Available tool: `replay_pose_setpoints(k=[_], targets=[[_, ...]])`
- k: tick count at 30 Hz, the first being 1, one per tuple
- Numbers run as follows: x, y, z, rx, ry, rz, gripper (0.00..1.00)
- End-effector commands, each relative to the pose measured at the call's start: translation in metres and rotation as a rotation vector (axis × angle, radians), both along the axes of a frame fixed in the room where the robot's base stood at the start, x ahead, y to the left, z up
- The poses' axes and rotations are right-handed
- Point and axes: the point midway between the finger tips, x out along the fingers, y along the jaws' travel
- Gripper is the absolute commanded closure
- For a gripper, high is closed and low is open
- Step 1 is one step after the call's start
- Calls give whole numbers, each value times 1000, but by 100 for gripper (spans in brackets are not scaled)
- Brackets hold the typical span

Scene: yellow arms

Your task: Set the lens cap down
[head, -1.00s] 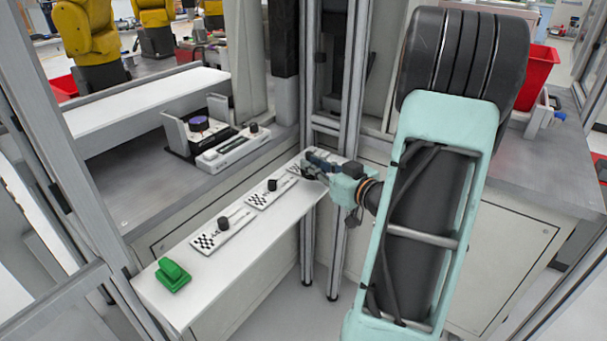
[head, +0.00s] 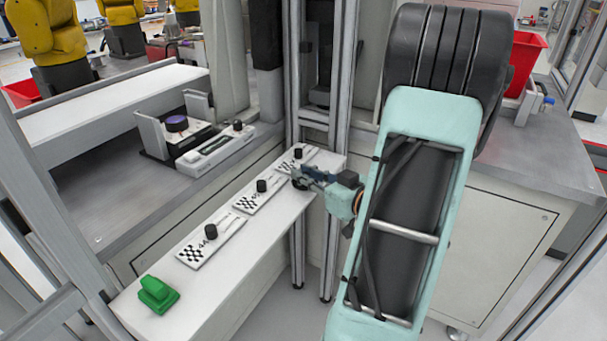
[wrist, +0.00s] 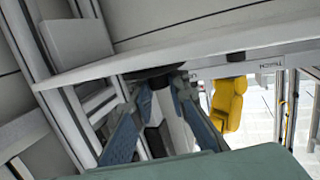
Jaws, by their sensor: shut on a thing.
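A dark round piece, seemingly the lens cap (head: 298,182), sits in the tips of my gripper (head: 302,178), above the right edge of the white shelf near the middle and far plates. In the wrist view, my gripper (wrist: 158,84) has its two blue-grey fingers closed in on this dark flat piece (wrist: 152,72). The fingers and the steep angle hide part of it. I cannot tell whether it touches the shelf.
The white shelf (head: 243,258) carries several checkered plates with black knobs, including a near plate (head: 207,245), and a green block (head: 158,294) at its near end. Metal posts (head: 333,120) stand behind. A device with a purple top (head: 177,123) stands on the grey bench.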

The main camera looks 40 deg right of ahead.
Motion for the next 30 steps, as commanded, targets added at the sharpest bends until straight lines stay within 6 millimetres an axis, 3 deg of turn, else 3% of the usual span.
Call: replay_pose_setpoints(k=[2,3,8,19,30], targets=[[0,0,-4,1,0,0,100],[0,0,-4,1,0,0,84],[0,0,-3,0,0,0,68],[-2,-1,2,0,0,-1,68],[-75,-7,13,1,1,-6,68]])
